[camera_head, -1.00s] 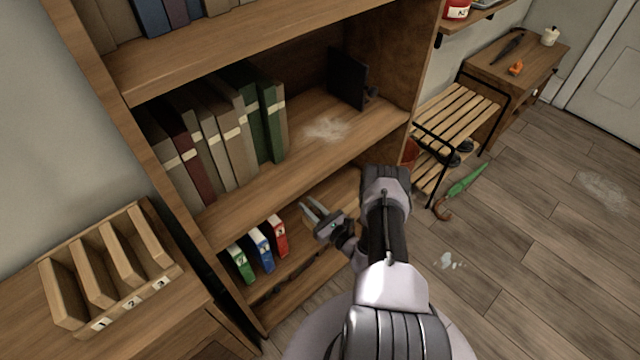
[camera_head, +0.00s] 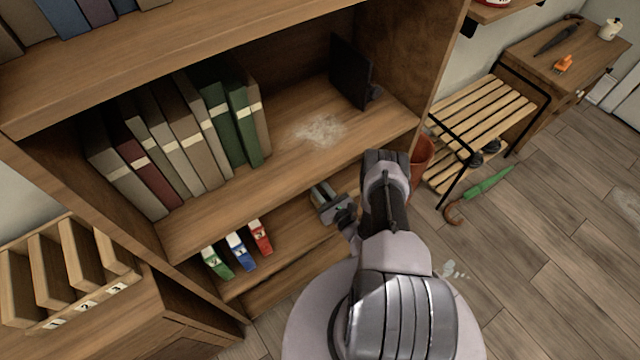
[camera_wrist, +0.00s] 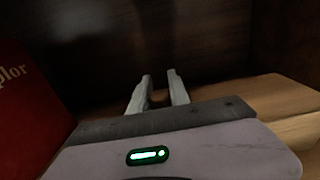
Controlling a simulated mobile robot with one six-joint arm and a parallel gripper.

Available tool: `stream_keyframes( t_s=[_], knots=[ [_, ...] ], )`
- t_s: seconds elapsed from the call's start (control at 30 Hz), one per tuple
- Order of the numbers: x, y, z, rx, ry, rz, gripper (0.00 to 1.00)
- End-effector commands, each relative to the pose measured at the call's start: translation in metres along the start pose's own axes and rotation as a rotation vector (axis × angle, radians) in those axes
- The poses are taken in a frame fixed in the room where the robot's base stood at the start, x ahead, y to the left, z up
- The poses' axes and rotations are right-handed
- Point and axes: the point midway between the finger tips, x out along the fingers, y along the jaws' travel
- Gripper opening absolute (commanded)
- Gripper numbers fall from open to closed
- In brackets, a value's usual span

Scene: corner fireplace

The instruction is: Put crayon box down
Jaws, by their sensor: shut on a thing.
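My gripper (camera_head: 322,197) is inside the lower shelf compartment, right of the red book-like item and apart from it. In the wrist view its two pale fingers (camera_wrist: 159,84) point toward the dark back of the compartment, with a narrow gap between them. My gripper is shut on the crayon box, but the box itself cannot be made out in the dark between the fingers. The lower shelf board (camera_head: 290,262) has bare wood around the gripper; it also shows at right in the wrist view (camera_wrist: 270,95).
Red (camera_head: 260,237), blue (camera_head: 240,251) and green (camera_head: 217,262) items stand at the left of the lower shelf. The board above (camera_head: 290,185) carries books and a dark panel (camera_head: 350,72). A bench (camera_head: 482,115) and green umbrella (camera_head: 487,187) are at right.

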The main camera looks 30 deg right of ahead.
Motion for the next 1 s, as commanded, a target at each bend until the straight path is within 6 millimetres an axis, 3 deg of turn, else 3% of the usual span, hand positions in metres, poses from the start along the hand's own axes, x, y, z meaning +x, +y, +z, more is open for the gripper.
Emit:
stream_keyframes(
  t_s=[0.23, 0.27, 0.37, 0.73, 1.0],
  knots=[
    [0.0, 0.0, -0.001, -0.001, 0.0, 0.001, 0.0],
    [0.0, 0.0, -0.002, -0.001, 0.0, 0.001, 0.26],
    [0.0, 0.0, -0.001, -0.001, 0.0, 0.001, 0.44],
    [-0.002, 0.0, 0.002, 0.001, 0.002, -0.001, 0.44],
    [-0.061, -0.002, 0.006, 0.004, 0.002, -0.006, 0.44]
  ],
)
